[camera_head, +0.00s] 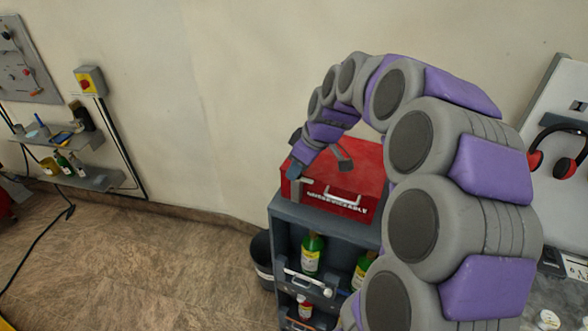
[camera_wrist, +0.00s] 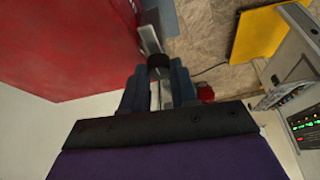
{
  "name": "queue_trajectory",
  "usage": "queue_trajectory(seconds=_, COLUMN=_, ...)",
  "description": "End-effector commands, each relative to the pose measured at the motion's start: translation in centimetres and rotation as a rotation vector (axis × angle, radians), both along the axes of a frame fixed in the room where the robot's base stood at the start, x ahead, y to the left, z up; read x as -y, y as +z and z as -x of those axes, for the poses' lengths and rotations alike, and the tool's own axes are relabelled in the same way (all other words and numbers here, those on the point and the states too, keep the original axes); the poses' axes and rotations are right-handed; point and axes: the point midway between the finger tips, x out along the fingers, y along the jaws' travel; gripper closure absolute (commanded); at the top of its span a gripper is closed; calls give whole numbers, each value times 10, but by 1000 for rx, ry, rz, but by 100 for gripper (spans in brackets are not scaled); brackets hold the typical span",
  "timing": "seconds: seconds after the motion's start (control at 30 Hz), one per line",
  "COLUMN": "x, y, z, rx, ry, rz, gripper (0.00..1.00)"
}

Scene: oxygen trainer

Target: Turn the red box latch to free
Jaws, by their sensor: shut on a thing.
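The red box (camera_head: 360,163) sits on top of a grey cabinet, with a pale handle (camera_head: 343,198) and white lettering on its front. In the wrist view its red surface (camera_wrist: 65,45) fills the upper left. The latch (camera_wrist: 149,38) is a silver strip with a dark end beside the red surface. My gripper (camera_head: 293,172) is at the box's left front corner. In the wrist view my gripper (camera_wrist: 159,78) has its two blue-grey fingers on either side of the latch's dark end and is shut on it. The fingers partly hide that end.
The grey cabinet (camera_head: 283,213) holds green bottles (camera_head: 312,253) on its shelf below the box. A dark bin (camera_head: 262,262) stands left of it. A wall shelf (camera_head: 85,177) is far left. Red headphones (camera_head: 562,150) hang at right. The floor at left is mostly clear.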

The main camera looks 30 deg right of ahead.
Motion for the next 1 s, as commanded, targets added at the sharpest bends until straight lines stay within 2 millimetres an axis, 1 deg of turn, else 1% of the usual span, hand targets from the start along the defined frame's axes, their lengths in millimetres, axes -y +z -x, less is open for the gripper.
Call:
queue_trajectory(seconds=0.2, x=-1, y=-1, z=2, rx=-4, ry=-150, rz=4, gripper=100)
queue_trajectory(seconds=0.4, x=-3, y=-1, z=1, rx=-2, ry=-239, rz=4, gripper=100)
queue_trajectory(seconds=0.63, x=-5, y=-1, z=0, rx=0, ry=-286, rz=5, gripper=100)
queue_trajectory(seconds=1.0, x=-7, y=-1, z=-1, rx=0, ry=-293, rz=4, gripper=100)
